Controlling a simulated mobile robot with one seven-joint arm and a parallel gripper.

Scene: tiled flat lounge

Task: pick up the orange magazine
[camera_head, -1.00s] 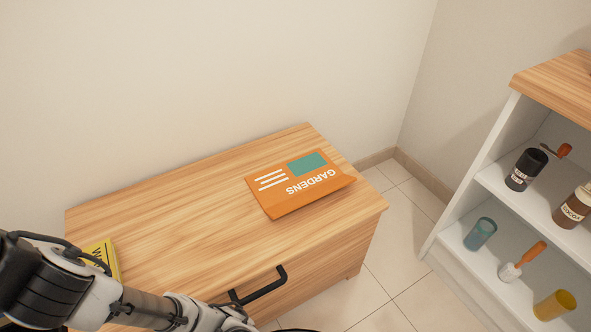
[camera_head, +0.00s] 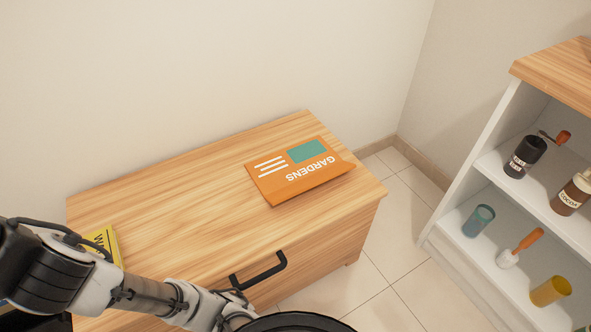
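The orange magazine (camera_head: 285,187) lies on the right part of a wooden cabinet top (camera_head: 180,220). It has a green rectangle, white lines and the word GARDENS, which reads upside down. Its near right edge seems to stand slightly off the top. My arm reaches in from the lower left, in front of the cabinet and apart from the magazine. My gripper is not in the picture; the arm runs out at the bottom edge.
A yellow magazine (camera_head: 104,241) lies at the cabinet's left end, partly behind my arm. A black handle (camera_head: 259,273) sticks out of the cabinet front. A white shelf (camera_head: 462,165) with jars and cups stands at the right. Tiled floor (camera_head: 395,225) lies between them.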

